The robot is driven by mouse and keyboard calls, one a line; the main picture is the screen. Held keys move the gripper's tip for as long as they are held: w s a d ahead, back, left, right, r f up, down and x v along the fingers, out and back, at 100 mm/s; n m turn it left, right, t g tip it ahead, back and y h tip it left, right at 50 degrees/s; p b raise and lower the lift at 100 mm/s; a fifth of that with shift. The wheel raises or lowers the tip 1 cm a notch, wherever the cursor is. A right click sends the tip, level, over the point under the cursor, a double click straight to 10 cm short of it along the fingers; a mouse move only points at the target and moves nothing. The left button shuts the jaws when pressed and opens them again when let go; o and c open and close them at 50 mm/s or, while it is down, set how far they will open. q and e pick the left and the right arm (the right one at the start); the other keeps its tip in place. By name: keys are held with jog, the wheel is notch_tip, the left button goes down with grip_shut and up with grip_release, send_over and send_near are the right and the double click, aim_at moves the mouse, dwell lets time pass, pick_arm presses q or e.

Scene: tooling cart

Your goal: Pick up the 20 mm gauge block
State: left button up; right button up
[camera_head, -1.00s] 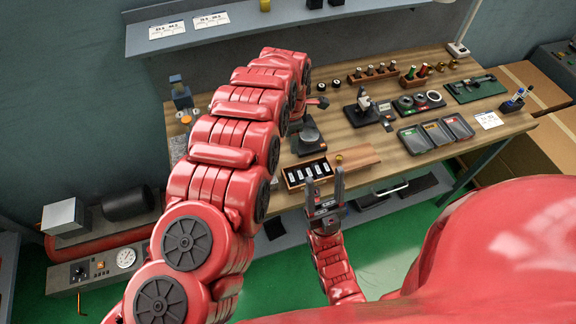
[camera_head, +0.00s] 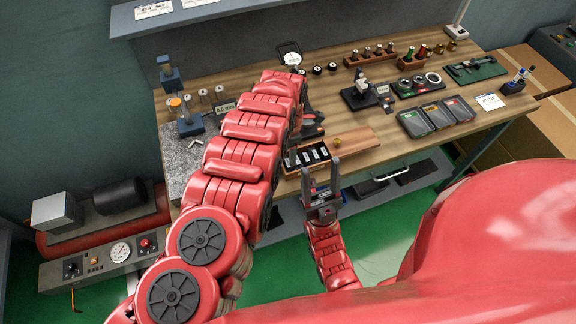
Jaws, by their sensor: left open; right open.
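An open wooden gauge block case (camera_head: 289,171) sits near the bench's front edge, with a row of several silver gauge blocks (camera_head: 312,155) in it. Their markings are too small to read, so I cannot tell which is the 20 mm one. My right gripper (camera_head: 320,176) points up just in front of the case, its two dark fingers spread and empty, partly overlapping the case's front in the picture. My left arm reaches over the bench left of the case and covers part of its left side. My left gripper is hidden behind that arm.
A wooden lid (camera_head: 362,144) with a brass knob lies right of the case. A dark stand (camera_head: 312,130) is just behind the case. A granite plate (camera_head: 180,150) lies to the left, with a shelf above (camera_head: 225,12).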

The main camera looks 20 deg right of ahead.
aim_at(287, 162)
pick_arm(q)
jog(key=f, duration=0.1)
jog(key=f+b, duration=0.1)
jog(key=f, duration=0.1)
jog(key=f+b, duration=0.1)
jog(key=shift+s+a+f, duration=0.1)
jog(key=shift+a+f, duration=0.15)
jog(key=shift+r, duration=0.1)
jog(key=shift+c, duration=0.3)
grip_shut()
jog(key=shift+r, duration=0.1)
